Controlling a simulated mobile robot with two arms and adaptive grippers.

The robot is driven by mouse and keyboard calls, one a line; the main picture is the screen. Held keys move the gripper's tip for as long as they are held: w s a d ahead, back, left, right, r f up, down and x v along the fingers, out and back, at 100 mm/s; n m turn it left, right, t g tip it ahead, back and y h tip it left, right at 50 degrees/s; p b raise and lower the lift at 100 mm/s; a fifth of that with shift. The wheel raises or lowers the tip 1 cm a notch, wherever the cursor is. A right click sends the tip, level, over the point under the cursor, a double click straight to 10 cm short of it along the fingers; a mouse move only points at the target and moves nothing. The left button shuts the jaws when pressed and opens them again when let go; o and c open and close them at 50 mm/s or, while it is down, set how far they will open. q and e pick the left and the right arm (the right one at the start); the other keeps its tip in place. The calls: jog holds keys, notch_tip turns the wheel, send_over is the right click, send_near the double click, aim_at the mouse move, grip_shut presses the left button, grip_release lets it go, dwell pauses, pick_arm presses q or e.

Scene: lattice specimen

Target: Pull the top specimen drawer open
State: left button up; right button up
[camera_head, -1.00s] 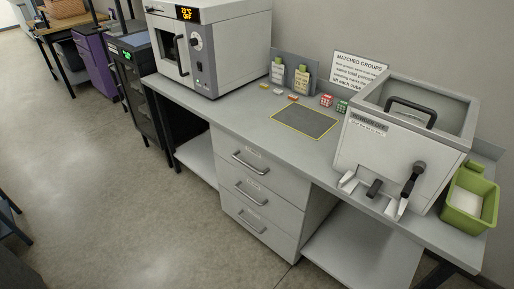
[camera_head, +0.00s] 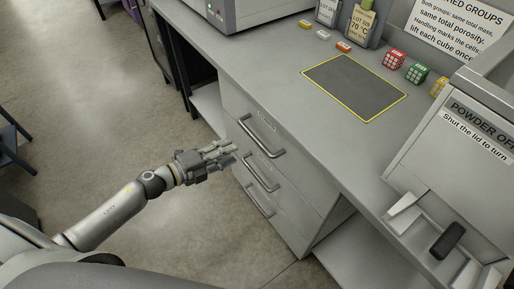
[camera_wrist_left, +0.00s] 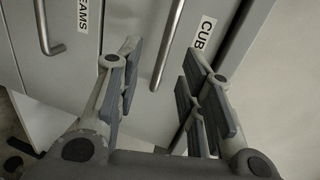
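The top specimen drawer (camera_head: 290,146) is the uppermost of three in the grey cabinet under the bench, and it looks shut. Its bar handle (camera_head: 262,138) is near its upper edge. My left gripper (camera_head: 226,153) is in front of the cabinet, to the left of this handle. In the left wrist view its fingers (camera_wrist_left: 162,62) are open, with a bar handle (camera_wrist_left: 172,38) beyond and between them. A label reading "CUB", partly cut off, is beside that handle. The fingers do not appear closed on it. My right gripper is not in view.
A second handle (camera_head: 260,174) and a third (camera_head: 259,202) are below. On the bench top are a dark mat with a yellow border (camera_head: 355,88), a red cube (camera_head: 394,60), a green cube (camera_head: 417,73) and a powder box (camera_head: 465,150). Open floor lies left of the cabinet.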

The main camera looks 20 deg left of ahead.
aim_at(255, 141)
pick_arm(q)
jog(key=shift+m, duration=0.5)
jog(key=x, duration=0.6)
jog(key=d+r+x, duration=0.1)
jog(key=x, duration=0.2)
jog(key=shift+w+d+p, duration=0.1)
jog(key=shift+d+p, duration=0.05)
jog(key=shift+p, duration=0.15)
jog(key=shift+w+d+f, duration=0.15)
jog(key=shift+w+d, duration=0.05)
jog(key=shift+w, duration=0.05)
jog(key=shift+w+d+f, duration=0.1)
jog(key=shift+w+d, duration=0.1)
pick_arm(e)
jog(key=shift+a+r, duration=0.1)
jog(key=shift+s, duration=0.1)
pick_arm(q)
jog(key=shift+c, duration=0.3)
grip_shut()
